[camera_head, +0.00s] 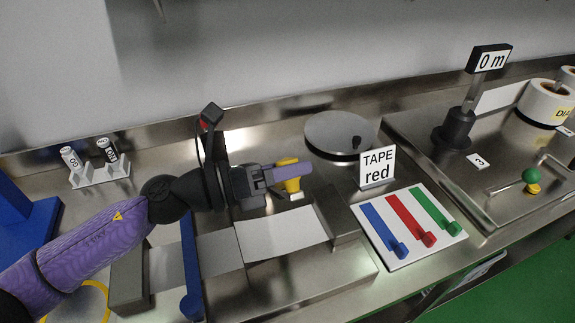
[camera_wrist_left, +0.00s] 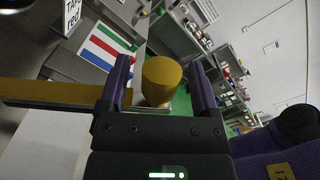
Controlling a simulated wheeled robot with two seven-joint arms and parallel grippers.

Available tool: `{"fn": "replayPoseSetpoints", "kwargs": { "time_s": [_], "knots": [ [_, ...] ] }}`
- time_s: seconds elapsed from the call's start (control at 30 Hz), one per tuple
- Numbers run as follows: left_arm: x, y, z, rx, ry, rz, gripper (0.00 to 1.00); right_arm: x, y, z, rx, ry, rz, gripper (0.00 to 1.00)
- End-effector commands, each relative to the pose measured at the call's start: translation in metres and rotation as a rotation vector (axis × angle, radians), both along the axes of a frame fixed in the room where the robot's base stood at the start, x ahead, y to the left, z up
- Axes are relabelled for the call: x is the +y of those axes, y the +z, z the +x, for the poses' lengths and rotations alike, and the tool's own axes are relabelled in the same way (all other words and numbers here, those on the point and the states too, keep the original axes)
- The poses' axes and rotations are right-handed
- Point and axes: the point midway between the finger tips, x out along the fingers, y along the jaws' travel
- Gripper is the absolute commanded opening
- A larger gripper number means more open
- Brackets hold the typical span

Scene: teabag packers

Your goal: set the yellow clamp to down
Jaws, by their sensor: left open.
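The yellow clamp (camera_head: 292,186) stands at the back of the metal bench fixture, partly hidden by my left gripper (camera_head: 298,173). In the left wrist view the clamp's round yellow knob (camera_wrist_left: 163,78) sits between the two purple fingers of my left gripper (camera_wrist_left: 160,85), with a flat yellow bar (camera_wrist_left: 50,93) running off to the left. The fingers are open, one on each side of the knob. I cannot tell whether either finger touches it. My right gripper is not in view.
A white strip (camera_head: 280,236) lies on the fixture below the gripper. To its right are a "TAPE red" sign (camera_head: 377,168) and a white board (camera_head: 440,240) with blue, red and green levers. A round metal plate (camera_head: 325,132) lies behind. A blue lever (camera_head: 190,265) stands to the left.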

Motion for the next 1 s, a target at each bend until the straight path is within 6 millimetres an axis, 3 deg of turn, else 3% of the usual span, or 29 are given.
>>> {"fn": "replayPoseSetpoints", "kwargs": {
  "time_s": [0.17, 0.53, 0.87, 0.9, 1.0],
  "knots": [
    [0.01, -0.003, -0.003, 0.002, 0.002, 0.001, 0.8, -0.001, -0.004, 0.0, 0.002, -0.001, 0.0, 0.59],
    [0.083, -0.005, -0.034, 0.005, 0.003, 0.002, 0.8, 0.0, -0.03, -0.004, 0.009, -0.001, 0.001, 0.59],
    [0.092, 0.0, -0.038, 0.0, 0.0, 0.0, 0.8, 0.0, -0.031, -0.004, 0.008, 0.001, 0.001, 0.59],
    [0.092, 0.0, -0.038, 0.0, 0.0, 0.0, 0.78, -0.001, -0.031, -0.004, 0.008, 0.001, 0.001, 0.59],
    [0.095, 0.006, -0.036, 0.068, 0.003, -0.022, 0.57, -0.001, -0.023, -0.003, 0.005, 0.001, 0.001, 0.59]
  ]
}}
